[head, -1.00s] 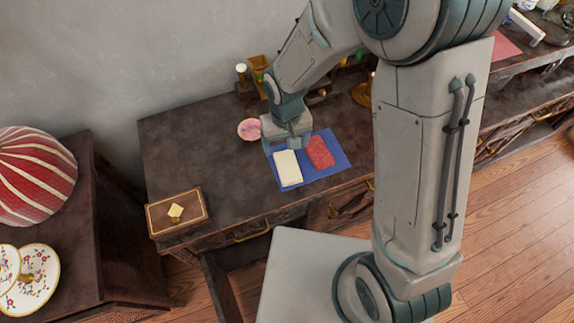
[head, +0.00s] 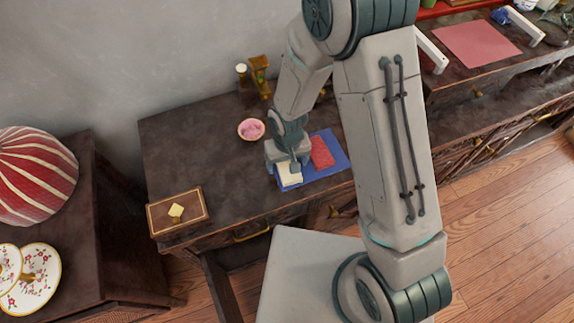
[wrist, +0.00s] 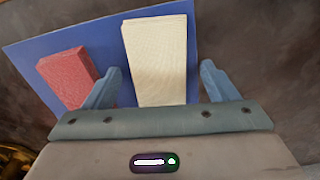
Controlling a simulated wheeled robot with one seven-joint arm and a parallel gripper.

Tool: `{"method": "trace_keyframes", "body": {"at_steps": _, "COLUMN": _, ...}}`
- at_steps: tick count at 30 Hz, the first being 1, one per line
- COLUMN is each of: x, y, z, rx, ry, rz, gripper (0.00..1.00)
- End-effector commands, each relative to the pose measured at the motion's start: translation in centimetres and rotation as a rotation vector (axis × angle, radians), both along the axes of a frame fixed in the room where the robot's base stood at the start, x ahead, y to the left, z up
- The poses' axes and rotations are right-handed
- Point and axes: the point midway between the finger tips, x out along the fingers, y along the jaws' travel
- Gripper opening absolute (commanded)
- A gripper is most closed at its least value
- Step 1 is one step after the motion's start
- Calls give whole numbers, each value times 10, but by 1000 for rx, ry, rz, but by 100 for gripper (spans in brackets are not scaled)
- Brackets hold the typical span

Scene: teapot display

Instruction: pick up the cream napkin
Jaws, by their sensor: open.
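The cream napkin (wrist: 158,58) is a folded rectangle lying on a blue mat (wrist: 110,37) on the dark table. It also shows in the head view (head: 291,179), partly hidden by my gripper. My gripper (wrist: 160,80) is open, with one finger on each side of the napkin's near end in the wrist view. The fingers do not visibly press on it. In the head view my gripper (head: 290,166) is over the napkin's far end. A red folded napkin (wrist: 68,75) lies on the same mat, left of the cream one in the wrist view and close to one finger.
A pink-filled bowl (head: 251,129) stands behind the mat, and brass items (head: 259,72) stand at the back. A brown box (head: 177,212) with a pale knob sits at the table's left front. The table (head: 195,145) is bare between the box and bowl.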

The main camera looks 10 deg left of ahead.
Motion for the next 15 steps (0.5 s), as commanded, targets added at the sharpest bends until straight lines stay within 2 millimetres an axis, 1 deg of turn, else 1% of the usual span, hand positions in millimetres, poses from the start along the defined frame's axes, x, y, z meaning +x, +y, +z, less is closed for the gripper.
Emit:
{"method": "trace_keyframes", "body": {"at_steps": 3, "x": 0, "y": 0, "z": 0, "rx": 0, "ry": 0, "rz": 0, "gripper": 80}}
{"method": "trace_keyframes", "body": {"at_steps": 4, "x": 0, "y": 0, "z": 0, "rx": 0, "ry": 0, "rz": 0, "gripper": 77}}
{"method": "trace_keyframes", "body": {"at_steps": 5, "x": 0, "y": 0, "z": 0, "rx": 0, "ry": 0, "rz": 0, "gripper": 69}}
{"method": "trace_keyframes", "body": {"at_steps": 6, "x": 0, "y": 0, "z": 0, "rx": 0, "ry": 0, "rz": 0, "gripper": 58}}
{"method": "trace_keyframes", "body": {"at_steps": 9, "x": 0, "y": 0, "z": 0, "rx": 0, "ry": 0, "rz": 0, "gripper": 32}}
{"method": "trace_keyframes", "body": {"at_steps": 15, "x": 0, "y": 0, "z": 1, "rx": 0, "ry": 0, "rz": 0, "gripper": 31}}
